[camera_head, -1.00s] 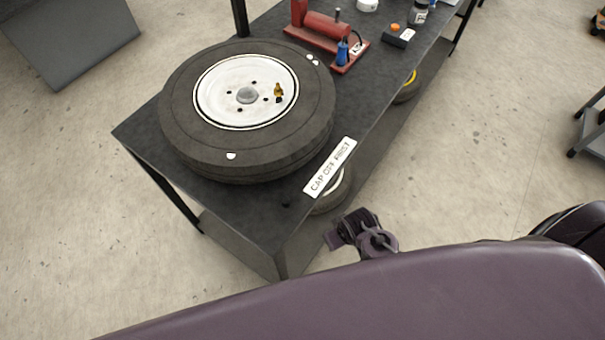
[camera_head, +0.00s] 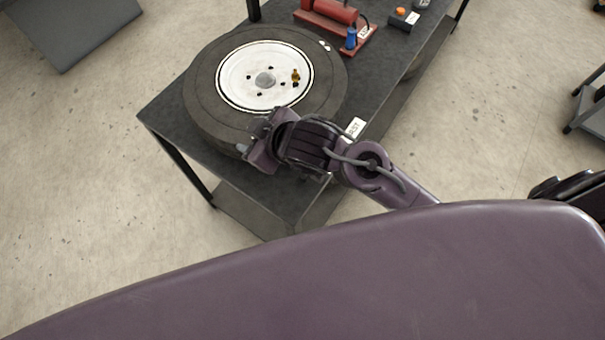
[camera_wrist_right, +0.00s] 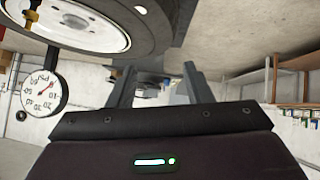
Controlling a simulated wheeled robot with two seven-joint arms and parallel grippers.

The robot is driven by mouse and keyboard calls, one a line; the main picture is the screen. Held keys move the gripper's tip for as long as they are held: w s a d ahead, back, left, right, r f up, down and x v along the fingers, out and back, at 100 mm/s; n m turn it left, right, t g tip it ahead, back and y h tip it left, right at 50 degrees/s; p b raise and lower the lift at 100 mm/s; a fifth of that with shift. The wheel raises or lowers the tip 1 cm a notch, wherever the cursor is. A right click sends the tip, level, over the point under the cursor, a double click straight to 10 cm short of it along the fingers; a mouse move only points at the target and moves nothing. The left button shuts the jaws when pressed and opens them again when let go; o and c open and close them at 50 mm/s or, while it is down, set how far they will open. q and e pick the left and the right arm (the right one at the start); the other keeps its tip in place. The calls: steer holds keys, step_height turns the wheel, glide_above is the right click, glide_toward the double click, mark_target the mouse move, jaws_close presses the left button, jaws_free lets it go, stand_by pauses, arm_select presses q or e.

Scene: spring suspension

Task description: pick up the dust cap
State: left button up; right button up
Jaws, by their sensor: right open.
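The wheel (camera_head: 200,95) lies flat on the dark table, its white rim facing up. A grey hub piece (camera_head: 265,80) sits at its centre and a small brass fitting (camera_head: 295,77) stands beside it. I cannot tell for sure which piece is the dust cap. A small black piece seen earlier near the table's front corner is not clearly visible now. My right gripper (camera_head: 260,143) is over the wheel's near edge. In the right wrist view my right gripper (camera_wrist_right: 157,78) has its fingers apart, nothing between them. My left gripper is not in view.
A round pressure gauge (camera_wrist_right: 42,92) shows beside the wheel rim in the right wrist view.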

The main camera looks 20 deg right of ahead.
steer(key=a+f+n+y, duration=0.2)
steer(key=a+n+y, duration=0.1)
steer(key=a+n, duration=0.2)
steer(key=n+g+h, duration=0.2)
steer(key=g, duration=0.6)
glide_toward(303, 176)
steer(key=shift+w+d+f, duration=0.1)
steer(key=shift+d+f, duration=0.1)
steer(key=shift+f, duration=0.35)
steer(key=shift+f+p, duration=0.25)
steer(key=shift+p, duration=0.05)
steer(key=p+x, duration=0.1)
steer(key=x, duration=0.1)
steer(key=p+x, duration=0.1)
steer(key=x, duration=0.1)
steer(key=a+x, duration=0.1)
steer(key=x, duration=0.1)
steer(key=shift+p, duration=0.4)
steer(key=shift+a+f, duration=0.2)
steer(key=shift+f, duration=0.15)
steer(key=shift+c, duration=0.3)
jaws_close()
